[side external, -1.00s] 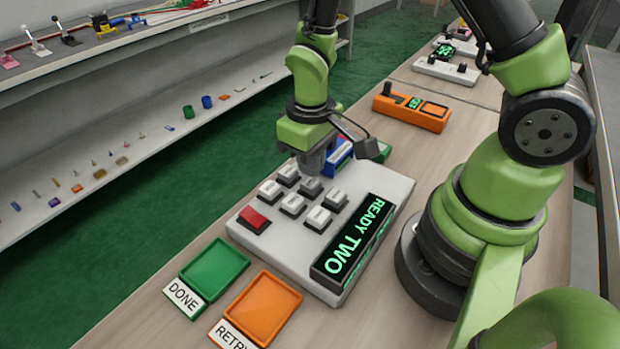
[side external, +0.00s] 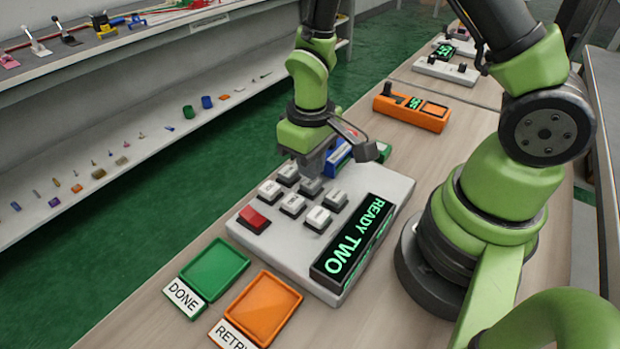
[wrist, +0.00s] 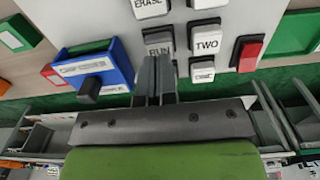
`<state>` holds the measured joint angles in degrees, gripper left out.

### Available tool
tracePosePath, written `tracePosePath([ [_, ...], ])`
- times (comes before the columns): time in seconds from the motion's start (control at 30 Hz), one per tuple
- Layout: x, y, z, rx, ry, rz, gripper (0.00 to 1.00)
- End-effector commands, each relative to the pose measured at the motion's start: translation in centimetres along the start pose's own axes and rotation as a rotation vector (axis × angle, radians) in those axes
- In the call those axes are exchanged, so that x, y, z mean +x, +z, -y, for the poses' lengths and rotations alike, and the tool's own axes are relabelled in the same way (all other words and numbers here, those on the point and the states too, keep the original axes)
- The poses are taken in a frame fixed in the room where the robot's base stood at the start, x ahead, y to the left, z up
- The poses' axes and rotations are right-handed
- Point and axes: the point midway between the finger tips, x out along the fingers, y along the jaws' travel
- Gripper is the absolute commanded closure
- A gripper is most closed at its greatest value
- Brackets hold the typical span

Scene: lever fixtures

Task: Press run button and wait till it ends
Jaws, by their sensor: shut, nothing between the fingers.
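The white keypad panel (side external: 375,190) lies on the bench, its dark display (side external: 352,240) reading "READY TWO" in green. The RUN button (wrist: 159,40) is a pale key in the wrist view, partly covered by my fingers. My gripper (wrist: 155,75) is shut and empty, its tips at the near edge of RUN; I cannot tell whether they touch it. In the side view my gripper (side external: 309,174) is low over the far keys and hides part of them. The TWO key (wrist: 206,38), ERASE key (wrist: 151,6) and a red button (wrist: 247,52) are nearby.
A green DONE tray (side external: 214,266) and an orange RETRY tray (side external: 262,308) lie at the panel's near end. A blue fixture (wrist: 85,74) with a dark knob stands close beside the panel. An orange device (side external: 412,110) is farther along the bench.

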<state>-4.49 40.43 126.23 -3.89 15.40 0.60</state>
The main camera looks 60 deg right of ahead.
Motion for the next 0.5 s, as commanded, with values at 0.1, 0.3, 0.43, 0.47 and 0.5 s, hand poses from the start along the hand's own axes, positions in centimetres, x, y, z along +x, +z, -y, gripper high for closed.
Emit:
tracePosePath([
  [0.1,0.27,0.01,0.00,0.000,0.000,0.001,1.00],
  [0.3,0.67,-0.01,0.00,0.000,0.000,0.001,1.00],
  [0.43,0.93,0.00,0.00,0.001,0.000,0.001,1.00],
  [0.47,0.99,0.01,0.00,0.001,0.000,0.001,1.00],
  [0.5,1.08,0.01,0.00,0.001,0.000,0.001,1.00],
])
